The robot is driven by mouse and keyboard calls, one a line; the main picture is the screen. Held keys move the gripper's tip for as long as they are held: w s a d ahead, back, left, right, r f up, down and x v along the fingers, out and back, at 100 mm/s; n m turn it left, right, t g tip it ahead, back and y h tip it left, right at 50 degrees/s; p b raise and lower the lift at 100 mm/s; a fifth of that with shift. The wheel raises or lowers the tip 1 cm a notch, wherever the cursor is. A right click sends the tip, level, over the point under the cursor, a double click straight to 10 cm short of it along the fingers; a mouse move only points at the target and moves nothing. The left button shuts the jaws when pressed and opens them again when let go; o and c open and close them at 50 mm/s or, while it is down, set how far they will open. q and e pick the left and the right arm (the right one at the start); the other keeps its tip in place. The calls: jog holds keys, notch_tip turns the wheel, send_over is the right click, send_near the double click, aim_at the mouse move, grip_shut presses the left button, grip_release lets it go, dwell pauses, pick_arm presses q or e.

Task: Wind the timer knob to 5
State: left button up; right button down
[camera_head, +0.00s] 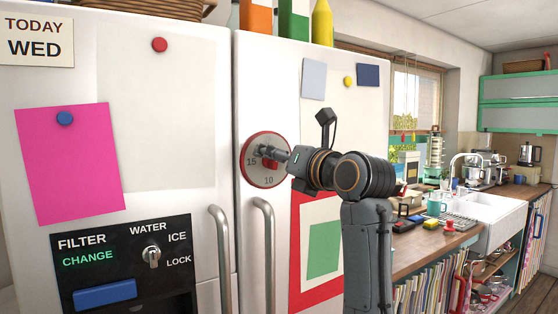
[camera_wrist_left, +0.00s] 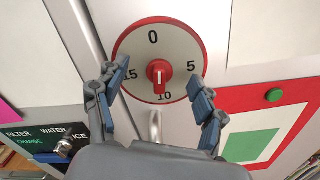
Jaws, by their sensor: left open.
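The timer is a round pale dial with a red rim (camera_head: 248,176) on the white fridge door. In the left wrist view the dial (camera_wrist_left: 140,50) shows 0 at the top, 5 at right, 10 at the bottom and 15 at left. Its red knob (camera_wrist_left: 158,68) sits in the middle, with a white mark pointing down, close to 10. My left gripper (camera_wrist_left: 160,74) is open, one finger on each side of the knob, with gaps to it. In the head view the left gripper (camera_head: 268,155) is in front of the dial and hides part of it. My right gripper is not in view.
Two fridge handles (camera_head: 220,258) (camera_head: 264,250) stand out below the dial. A red, white and green picture (camera_head: 322,250) hangs at its lower right. A dispenser panel (camera_head: 125,262) is at lower left. A cluttered counter with a sink (camera_head: 490,212) lies at right.

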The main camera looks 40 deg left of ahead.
pick_arm(q)
jog(key=shift+f, duration=0.35)
jog(key=shift+d, duration=0.2)
jog(key=shift+s+d, duration=0.15)
jog(key=shift+d, duration=0.2)
jog(key=shift+a, duration=0.1)
jog(key=shift+w+a, duration=0.2)
jog(key=shift+a, duration=0.25)
jog(key=shift+s+d, duration=0.1)
jog(key=shift+d, duration=0.1)
